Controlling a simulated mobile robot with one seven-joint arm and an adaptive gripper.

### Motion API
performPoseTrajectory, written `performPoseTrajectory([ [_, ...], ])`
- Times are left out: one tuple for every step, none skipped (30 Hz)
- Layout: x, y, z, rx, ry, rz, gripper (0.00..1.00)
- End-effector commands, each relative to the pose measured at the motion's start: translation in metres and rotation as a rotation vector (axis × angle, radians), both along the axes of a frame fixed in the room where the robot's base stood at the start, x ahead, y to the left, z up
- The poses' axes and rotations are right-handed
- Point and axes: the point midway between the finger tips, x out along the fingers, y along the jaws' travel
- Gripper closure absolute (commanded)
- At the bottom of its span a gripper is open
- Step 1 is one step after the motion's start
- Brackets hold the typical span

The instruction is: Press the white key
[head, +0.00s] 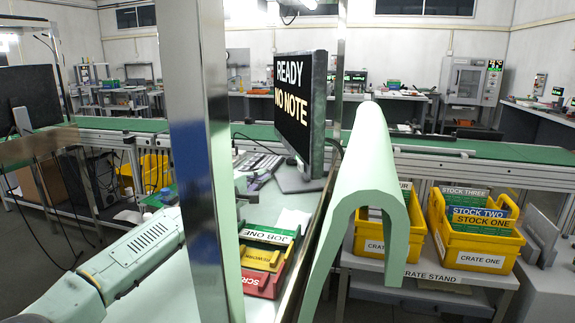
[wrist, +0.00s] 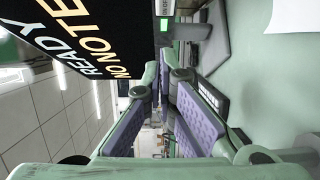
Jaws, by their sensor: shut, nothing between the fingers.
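I cannot pick out a white key in either view. A pale keyboard (head: 258,162) lies on the bench before the monitor (head: 302,105), which reads "READY NO NOTE"; single keys are too small to tell apart. My gripper (head: 265,178) reaches past the metal post at keyboard level, partly hidden by it. In the wrist view my gripper (wrist: 164,78) has green fingers with purple pads, shut and empty. The monitor (wrist: 75,40) fills the upper left there, turned sideways. I cannot tell whether the fingertips touch anything.
A metal post (head: 198,150) and a green curved bar (head: 368,180) stand close in front. Trays marked "JOB ONE" (head: 268,236) and "SCRAP" (head: 255,280) lie on the bench. Yellow crates (head: 480,260) sit on a stand at right. A white sheet (wrist: 295,15) shows at the wrist view's corner.

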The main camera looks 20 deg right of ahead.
Motion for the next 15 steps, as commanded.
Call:
performPoseTrajectory([
  [0.007, -0.01, 0.004, -0.002, 0.002, -0.002, 1.0],
  [0.01, -0.016, 0.004, -0.002, 0.002, -0.003, 1.0],
  [0.016, -0.022, 0.003, -0.002, 0.004, -0.003, 1.0],
  [0.021, -0.027, 0.003, -0.002, 0.004, -0.002, 1.0],
  [0.025, -0.032, 0.003, -0.002, 0.004, -0.002, 1.0],
  [0.031, -0.039, 0.003, -0.001, 0.003, -0.002, 1.0],
  [0.035, -0.044, 0.003, -0.001, 0.003, -0.002, 1.0],
  [0.039, -0.049, 0.004, -0.001, 0.003, -0.001, 1.0],
  [0.044, -0.055, 0.003, -0.001, 0.003, -0.001, 1.0],
  [0.048, -0.059, 0.003, -0.002, 0.004, -0.001, 1.0],
  [0.049, -0.064, 0.003, -0.001, 0.003, -0.003, 1.0],
  [0.047, -0.071, 0.004, -0.001, 0.003, -0.003, 1.0],
  [0.046, -0.075, 0.003, -0.001, 0.002, -0.003, 1.0],
  [0.045, -0.079, 0.003, -0.001, 0.002, -0.003, 1.0],
  [0.045, -0.084, 0.003, -0.001, 0.002, -0.003, 1.0],
])
